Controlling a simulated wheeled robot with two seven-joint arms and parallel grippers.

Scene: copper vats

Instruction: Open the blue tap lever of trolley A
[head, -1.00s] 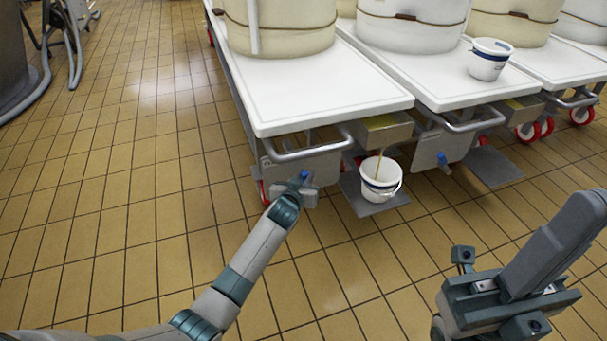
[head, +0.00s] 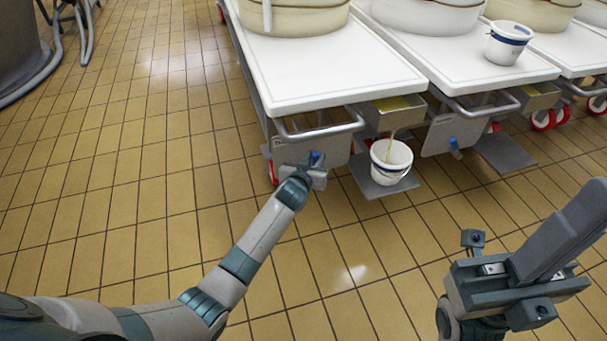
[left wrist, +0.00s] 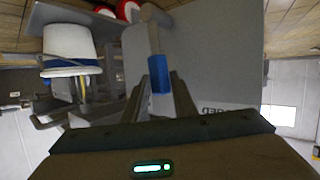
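The blue tap lever (head: 315,158) sits at the front panel (head: 335,150) of the nearest white-topped trolley (head: 330,85); I cannot read a letter on it. My left gripper (head: 307,172) is right at this lever. In the left wrist view the lever's blue end (left wrist: 160,78) lies between the tips of my left gripper's fingers (left wrist: 163,90), with little gap on either side. Whether the fingers press on it is unclear. My right gripper (head: 500,285) is at the lower right, away from the trolleys; its finger gap cannot be made out.
A white bucket (head: 390,158) stands on a low grey plate (head: 372,186) right of the lever, with a thin yellow stream running into it. A second trolley (head: 460,75) has its own blue lever (head: 454,144) and a bucket (head: 507,44) on top. The tiled floor (head: 130,200) at left is clear.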

